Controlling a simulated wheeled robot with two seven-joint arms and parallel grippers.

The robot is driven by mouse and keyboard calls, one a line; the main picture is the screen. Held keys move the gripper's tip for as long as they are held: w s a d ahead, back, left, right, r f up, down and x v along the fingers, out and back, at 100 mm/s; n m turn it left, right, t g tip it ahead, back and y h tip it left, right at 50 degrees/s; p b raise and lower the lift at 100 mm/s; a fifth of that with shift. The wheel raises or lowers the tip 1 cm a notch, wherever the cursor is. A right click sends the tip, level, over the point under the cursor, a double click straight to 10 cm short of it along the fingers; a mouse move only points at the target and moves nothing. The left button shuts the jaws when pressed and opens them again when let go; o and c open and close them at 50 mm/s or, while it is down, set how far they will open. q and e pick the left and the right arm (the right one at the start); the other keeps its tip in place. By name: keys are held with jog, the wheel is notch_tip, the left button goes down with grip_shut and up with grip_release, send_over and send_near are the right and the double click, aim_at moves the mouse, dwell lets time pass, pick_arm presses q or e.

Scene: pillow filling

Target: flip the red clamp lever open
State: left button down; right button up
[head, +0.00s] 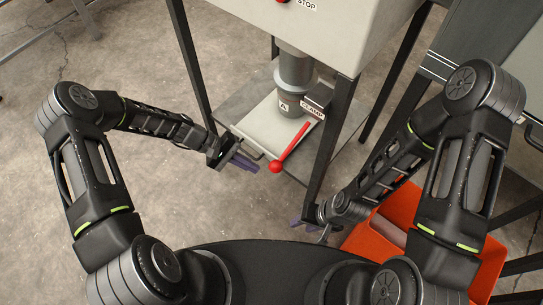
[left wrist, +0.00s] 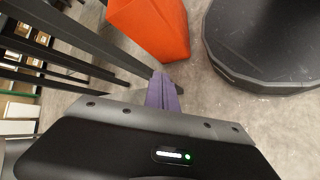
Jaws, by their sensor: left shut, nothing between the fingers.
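The red clamp lever (head: 290,149) slants down to the left from beside the CLAMP label, and its round red knob hangs at the front edge of the machine's lower plate. My left gripper (head: 246,162) is just left of the knob, with its purple fingers together, empty and apart from the lever. The shut fingers also show in the left wrist view (left wrist: 162,91), where the lever is not seen. My right gripper (head: 305,225) is low by the machine's front leg, partly hidden, and its finger opening is unclear.
A grey fill tube (head: 293,72) comes down behind the CLAMP block (head: 314,101). Dark machine legs stand on both sides of the plate. An orange bin (head: 385,217) sits below my right arm and also shows in the left wrist view (left wrist: 152,27). Floor left of the machine is clear.

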aim_at(291, 147)
pick_arm(q)
jog(key=w+a+r+m+g+h, duration=0.1)
jog(key=w+r+h, duration=0.2)
jog(key=r, duration=0.7)
jog(key=shift+a+r+m+g+h, duration=0.25)
jog(key=shift+m+g+h, duration=0.15)
jog(key=shift+h, duration=0.3)
jog(key=shift+d, duration=0.15)
jog(key=s+d+p, duration=0.5)
jog(key=d, duration=0.3)
jog(key=shift+f, duration=0.25)
jog(key=shift+a+r, duration=0.1)
jog(key=shift+r, duration=0.05)
